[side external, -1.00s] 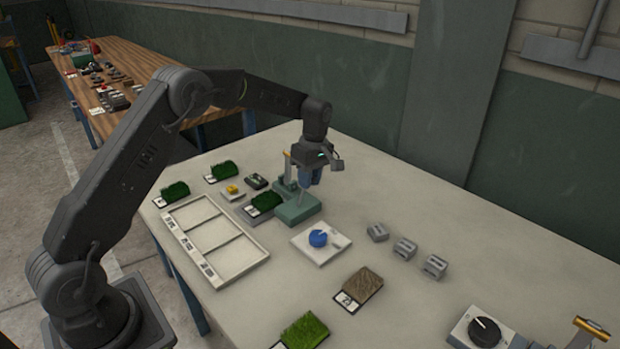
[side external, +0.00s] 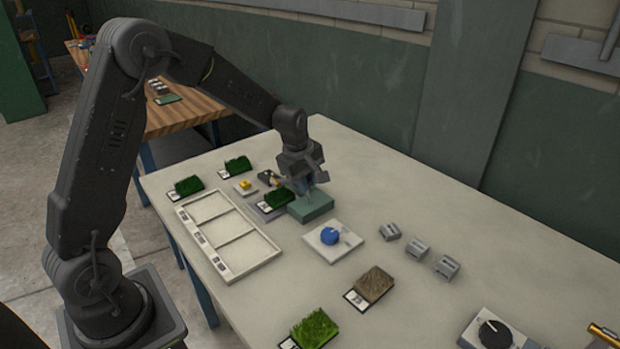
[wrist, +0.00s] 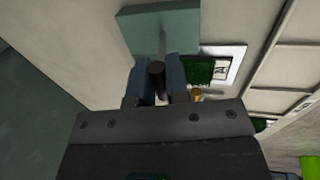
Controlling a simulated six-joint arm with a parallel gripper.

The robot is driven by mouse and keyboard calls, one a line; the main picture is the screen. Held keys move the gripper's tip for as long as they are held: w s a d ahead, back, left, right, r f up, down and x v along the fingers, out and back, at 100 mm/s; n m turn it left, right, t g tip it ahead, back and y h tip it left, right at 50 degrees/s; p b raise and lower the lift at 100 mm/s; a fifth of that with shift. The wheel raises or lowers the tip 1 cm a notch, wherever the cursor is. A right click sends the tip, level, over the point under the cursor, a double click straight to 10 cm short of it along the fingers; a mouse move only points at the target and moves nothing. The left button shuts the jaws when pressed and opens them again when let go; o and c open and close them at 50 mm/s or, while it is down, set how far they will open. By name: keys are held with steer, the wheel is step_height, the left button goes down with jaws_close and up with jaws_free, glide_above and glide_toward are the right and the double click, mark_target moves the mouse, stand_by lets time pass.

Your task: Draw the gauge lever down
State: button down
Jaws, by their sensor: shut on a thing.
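The gauge has a green block base (side external: 312,208) on the pale table, and it also shows at the top of the wrist view (wrist: 150,35). My gripper (side external: 304,188) is low over this base. Its two blue fingers show in the wrist view (wrist: 157,85), shut on a dark round grip, which I take for the gauge lever (wrist: 156,72). The side view hides most of the lever behind my wrist and fingers. A green turf sample (side external: 278,198) lies on a plate left of the base and also shows in the wrist view (wrist: 197,70).
A pale divided tray (side external: 268,262) lies left of the gauge. A white plate with a blue knob (side external: 330,236) stands in front. Several grey blocks (side external: 417,249) are to the right. A brown sample (side external: 374,283) and a black dial unit (side external: 494,333) are nearer the camera.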

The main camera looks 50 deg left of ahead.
steer(key=shift+s+f, duration=0.2)
steer(key=shift+s, duration=0.2)
steer(key=c, duration=1.1)
jaws_free()
steer(key=v, duration=1.3)
steer(key=shift+r, duration=0.4)
